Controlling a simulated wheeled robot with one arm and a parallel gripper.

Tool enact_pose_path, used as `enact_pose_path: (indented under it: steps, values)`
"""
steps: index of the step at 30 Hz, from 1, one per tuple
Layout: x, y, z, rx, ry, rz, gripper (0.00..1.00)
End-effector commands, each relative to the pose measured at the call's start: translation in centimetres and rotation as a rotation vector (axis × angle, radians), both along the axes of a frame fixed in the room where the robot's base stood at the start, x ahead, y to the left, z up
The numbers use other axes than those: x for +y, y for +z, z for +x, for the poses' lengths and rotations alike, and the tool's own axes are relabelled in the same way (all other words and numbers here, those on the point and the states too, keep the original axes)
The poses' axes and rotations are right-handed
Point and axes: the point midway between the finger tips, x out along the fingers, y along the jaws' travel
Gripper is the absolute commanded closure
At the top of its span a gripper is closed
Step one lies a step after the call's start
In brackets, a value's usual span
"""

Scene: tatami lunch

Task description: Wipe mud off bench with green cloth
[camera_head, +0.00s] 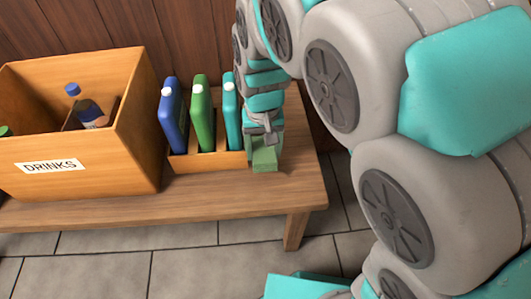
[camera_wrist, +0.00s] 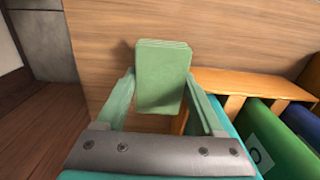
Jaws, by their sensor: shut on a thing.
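My gripper (camera_head: 265,141) is shut on a green cloth (camera_head: 265,160), a folded block. It is over the right part of the wooden bench (camera_head: 230,197), just right of the bottle rack. In the wrist view the cloth (camera_wrist: 163,75) sits between the two fingers (camera_wrist: 163,98), with bare bench wood (camera_wrist: 220,30) beyond it. I cannot tell whether the cloth touches the bench. No mud shows on the visible bench top; the patch under and behind the cloth and gripper is hidden.
A wooden rack (camera_head: 208,161) holds a blue bottle (camera_head: 171,115), a green bottle (camera_head: 202,115) and a teal bottle (camera_head: 232,115) close left of my gripper. A wooden crate labelled DRINKS (camera_head: 120,140) stands further left. The bench front strip and right end are clear.

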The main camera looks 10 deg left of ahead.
Motion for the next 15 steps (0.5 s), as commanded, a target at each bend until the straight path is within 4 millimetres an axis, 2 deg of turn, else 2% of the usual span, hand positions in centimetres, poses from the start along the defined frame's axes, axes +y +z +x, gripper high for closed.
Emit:
enact_pose_path:
  steps: [1, 3, 15]
  values:
    - [0.90, 1.38, 0.00, -0.008, 0.001, 0.025, 0.75]
    - [0.91, 1.82, 0.00, -0.008, 0.001, 0.026, 0.75]
    - [0.94, 2.19, 0.07, -0.010, 0.001, 0.027, 0.75]
